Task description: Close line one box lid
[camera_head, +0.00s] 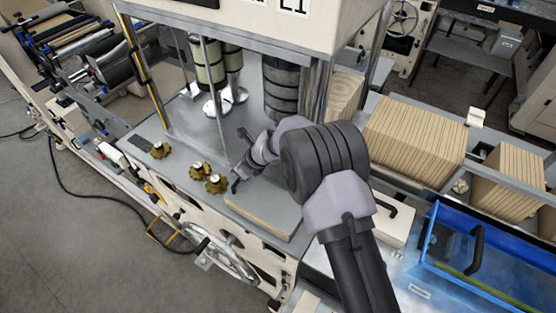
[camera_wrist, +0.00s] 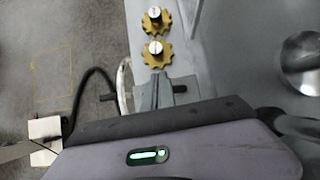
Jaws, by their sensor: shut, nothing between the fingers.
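No part is clearly marked as the line one box lid. A flat grey panel with a yellow edge (camera_head: 262,210) lies on the machine deck below the L1 sign (camera_head: 294,6). It looks flat, but I cannot tell whether it is the lid. A blue-framed clear cover (camera_head: 490,262) with a black handle is at the right. My gripper (camera_head: 237,180) is shut and empty, low over the deck between the brass knobs and the grey panel. In the wrist view my gripper (camera_wrist: 165,92) is close to the brass knobs; contact cannot be told.
Brass toothed knobs (camera_head: 200,170) stand on the deck left of my gripper; two also show in the wrist view (camera_wrist: 157,53). Metal posts and rollers (camera_head: 208,65) stand behind. Ribbed tan stacks (camera_head: 415,140) are at the right. A handwheel (camera_head: 222,255) is below the deck's front edge. Open floor lies left.

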